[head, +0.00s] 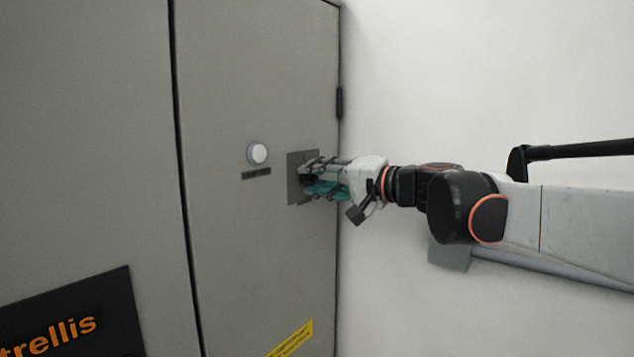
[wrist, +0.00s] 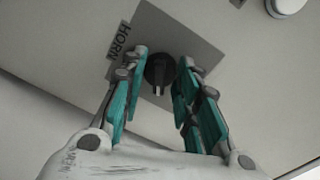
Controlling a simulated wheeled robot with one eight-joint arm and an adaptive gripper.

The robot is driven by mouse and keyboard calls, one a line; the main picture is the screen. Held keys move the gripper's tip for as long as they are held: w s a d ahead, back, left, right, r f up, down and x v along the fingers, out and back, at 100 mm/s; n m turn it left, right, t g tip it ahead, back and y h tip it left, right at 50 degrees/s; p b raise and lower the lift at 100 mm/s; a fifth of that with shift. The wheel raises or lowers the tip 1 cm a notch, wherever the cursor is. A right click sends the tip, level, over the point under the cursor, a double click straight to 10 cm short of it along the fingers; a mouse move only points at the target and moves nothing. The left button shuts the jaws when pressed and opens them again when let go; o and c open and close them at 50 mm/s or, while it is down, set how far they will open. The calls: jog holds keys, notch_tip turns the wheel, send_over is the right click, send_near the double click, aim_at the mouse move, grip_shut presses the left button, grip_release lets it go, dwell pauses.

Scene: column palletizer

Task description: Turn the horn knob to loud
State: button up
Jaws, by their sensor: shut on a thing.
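The horn knob (wrist: 159,72) is a round black knob with a raised grip bar, on a grey square plate (wrist: 190,42) beside a label reading HORN (wrist: 121,40) in the wrist view. My gripper (wrist: 160,85) has its teal-padded fingers on either side of the knob and is shut on it. In the head view my gripper (head: 312,178) reaches the plate (head: 294,180) from the right, and its fingers mostly hide the knob. I cannot read any loud or quiet marks on the plate.
A white round button (head: 257,153) with a dark label below it sits left of the plate on the grey cabinet door (head: 240,250). A yellow warning sticker (head: 290,340) and a dark trellis sign (head: 70,318) are lower down. A black hinge (head: 339,103) is on the door's right edge.

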jog(key=m+b, duration=0.1)
jog(key=m, duration=0.4)
jog(key=shift+f+g, duration=0.1)
jog(key=shift+g, duration=0.2)
jog(key=m+b, duration=0.1)
jog(key=m, duration=0.4)
jog(key=shift+w+d+m+y, duration=0.1)
jog(key=shift+m+y, duration=0.2)
jog(key=o, duration=1.1)
jog(key=shift+d, duration=0.1)
jog(key=v, duration=0.7)
jog(key=shift+d, duration=0.1)
